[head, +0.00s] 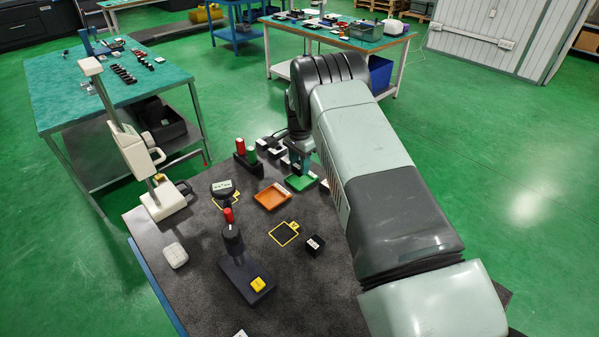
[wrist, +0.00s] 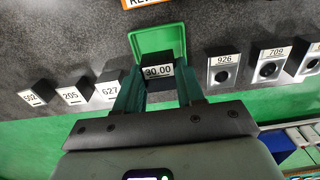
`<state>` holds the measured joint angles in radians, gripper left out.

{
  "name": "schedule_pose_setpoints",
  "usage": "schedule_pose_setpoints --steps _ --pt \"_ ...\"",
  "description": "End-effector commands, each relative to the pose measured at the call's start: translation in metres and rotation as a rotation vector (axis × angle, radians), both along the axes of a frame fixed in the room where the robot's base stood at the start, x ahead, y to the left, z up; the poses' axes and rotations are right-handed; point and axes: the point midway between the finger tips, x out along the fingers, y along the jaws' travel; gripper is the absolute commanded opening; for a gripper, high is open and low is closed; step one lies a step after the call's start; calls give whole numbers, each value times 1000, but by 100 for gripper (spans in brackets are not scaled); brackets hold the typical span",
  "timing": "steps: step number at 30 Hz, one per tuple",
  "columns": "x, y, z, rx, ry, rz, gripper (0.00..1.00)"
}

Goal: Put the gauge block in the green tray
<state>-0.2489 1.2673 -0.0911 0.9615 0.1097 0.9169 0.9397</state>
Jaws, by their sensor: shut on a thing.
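The gauge block (wrist: 158,71), a dark block with a white label reading 30.00, is between the teal fingers of my gripper (wrist: 158,80) in the wrist view. My gripper is shut on it. The green tray (wrist: 160,38) is directly beyond the block, which overlaps the tray's near part in the picture. I cannot tell whether the block touches the tray. In the head view my gripper (head: 300,161) is at the far edge of the dark table, over the far side of the green tray (head: 301,184). The block is not clearly visible there.
An orange tray (head: 272,196) lies left of the green tray. Numbered dark blocks (wrist: 72,95) stand left of my gripper, and blocks with round faces (wrist: 223,73) stand right. A red and a green cylinder (head: 240,146) stand nearby. The table front holds a black stand (head: 240,275).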

Motion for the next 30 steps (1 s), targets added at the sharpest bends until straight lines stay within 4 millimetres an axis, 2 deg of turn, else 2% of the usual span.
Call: schedule_pose_setpoints --steps 7,19,20,21,24,30 --pt "0 0 -32 0 0 0 0" --pt "0 0 -38 1 -1 0 0" --pt "0 0 -38 0 0 0 42" --pt "0 0 -38 0 0 0 49" --pt "0 0 -38 0 0 0 63" --pt "0 0 -38 0 0 0 63"
